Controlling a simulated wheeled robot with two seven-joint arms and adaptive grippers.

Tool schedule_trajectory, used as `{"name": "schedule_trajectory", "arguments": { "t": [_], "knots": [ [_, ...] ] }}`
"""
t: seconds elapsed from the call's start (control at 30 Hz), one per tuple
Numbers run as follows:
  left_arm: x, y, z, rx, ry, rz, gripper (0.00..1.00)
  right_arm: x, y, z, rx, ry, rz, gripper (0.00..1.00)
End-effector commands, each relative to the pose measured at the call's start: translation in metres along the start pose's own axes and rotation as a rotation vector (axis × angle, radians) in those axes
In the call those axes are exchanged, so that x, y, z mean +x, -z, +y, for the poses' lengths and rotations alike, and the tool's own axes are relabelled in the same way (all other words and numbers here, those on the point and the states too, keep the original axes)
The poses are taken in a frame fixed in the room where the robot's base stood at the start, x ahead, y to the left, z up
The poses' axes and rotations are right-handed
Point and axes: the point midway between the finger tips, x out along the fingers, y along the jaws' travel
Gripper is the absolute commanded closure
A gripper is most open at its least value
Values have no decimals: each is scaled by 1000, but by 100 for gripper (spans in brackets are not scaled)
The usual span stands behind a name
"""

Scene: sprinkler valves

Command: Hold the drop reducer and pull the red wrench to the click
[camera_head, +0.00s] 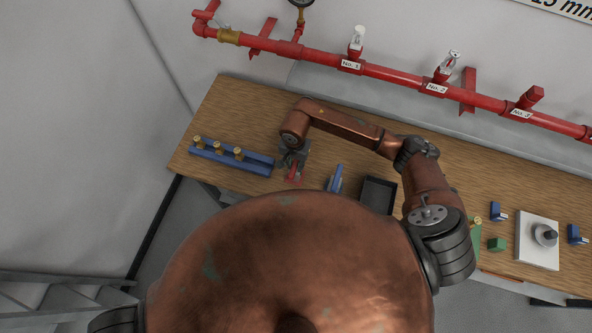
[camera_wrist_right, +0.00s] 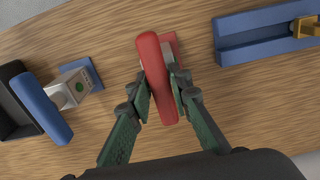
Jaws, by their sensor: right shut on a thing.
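The red wrench (camera_wrist_right: 155,72) is between the fingers of my right gripper (camera_wrist_right: 160,88) in the right wrist view, and the fingers are shut on its handle. In the head view the red wrench (camera_head: 293,173) shows under my right gripper (camera_head: 292,160), over the left part of the workbench. A red pipe (camera_head: 400,75) runs along the wall with drops labelled No. 1 (camera_head: 351,64), No. 2 (camera_head: 437,88) and No. 3 (camera_head: 521,113). Drops 1 and 2 carry pale fittings; drop 3 shows only its red reducer (camera_head: 532,96). My left gripper is not in view.
On the wooden bench (camera_head: 235,105) stand a blue rack (camera_head: 232,158) with brass pieces, a blue-handled tool (camera_head: 335,178), a dark tray (camera_head: 378,194) and a white plate (camera_head: 528,240) with a round fitting. The back of the bench is mostly clear, under my right arm.

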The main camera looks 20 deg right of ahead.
Motion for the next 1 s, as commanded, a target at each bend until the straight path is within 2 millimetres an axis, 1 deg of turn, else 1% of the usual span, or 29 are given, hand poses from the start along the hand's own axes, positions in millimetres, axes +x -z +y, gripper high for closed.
{"name": "schedule_trajectory", "arguments": {
  "t": [0.3, 0.43, 1.0],
  "knots": [
    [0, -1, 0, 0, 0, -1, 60, 0, 0, 0, 0, 0, -1, 100],
    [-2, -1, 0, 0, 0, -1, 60, -4, 0, 0, 0, 1, 0, 100],
    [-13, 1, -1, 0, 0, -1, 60, -39, 0, 0, 0, 1, 1, 100]
  ]
}}
